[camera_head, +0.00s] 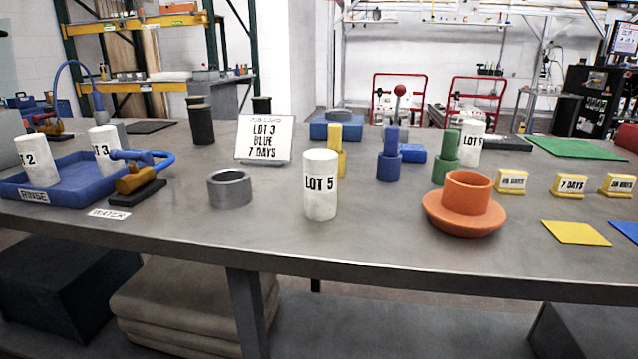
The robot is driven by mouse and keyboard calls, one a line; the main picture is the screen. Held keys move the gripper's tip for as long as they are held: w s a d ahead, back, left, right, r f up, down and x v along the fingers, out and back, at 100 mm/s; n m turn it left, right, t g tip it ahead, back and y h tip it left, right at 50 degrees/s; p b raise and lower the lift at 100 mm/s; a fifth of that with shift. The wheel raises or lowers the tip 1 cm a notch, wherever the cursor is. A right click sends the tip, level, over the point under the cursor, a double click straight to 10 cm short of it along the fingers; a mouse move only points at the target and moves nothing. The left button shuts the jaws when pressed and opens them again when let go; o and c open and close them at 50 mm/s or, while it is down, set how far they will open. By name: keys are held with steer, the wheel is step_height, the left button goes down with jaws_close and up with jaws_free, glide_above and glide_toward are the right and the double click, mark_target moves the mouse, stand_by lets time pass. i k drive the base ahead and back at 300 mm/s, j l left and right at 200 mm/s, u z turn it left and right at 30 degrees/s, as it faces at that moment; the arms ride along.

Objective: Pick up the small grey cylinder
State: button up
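A short, wide grey cylinder (230,193) with a dark recessed top stands upright on the grey table (270,232), left of centre. It stands apart from its neighbours, between the blue tray and the white LOT 5 cylinder (320,200). My gripper is not in view.
A blue RINSE tray (65,192) with white cylinders and a blue-handled tap (140,172) stands at left. A LOT 3 sign (264,139) stands behind the grey cylinder. Table around the cylinder is clear.

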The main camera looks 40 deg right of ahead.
mark_target(102, 138)
steer(key=i+j+z, duration=0.35)
steer(key=j, duration=1)
steer(key=j+z, duration=0.3)
steer(key=j, duration=1.05)
steer(key=k+j+z, duration=0.15)
steer(key=j+z, duration=0.2)
steer(key=j, duration=1)
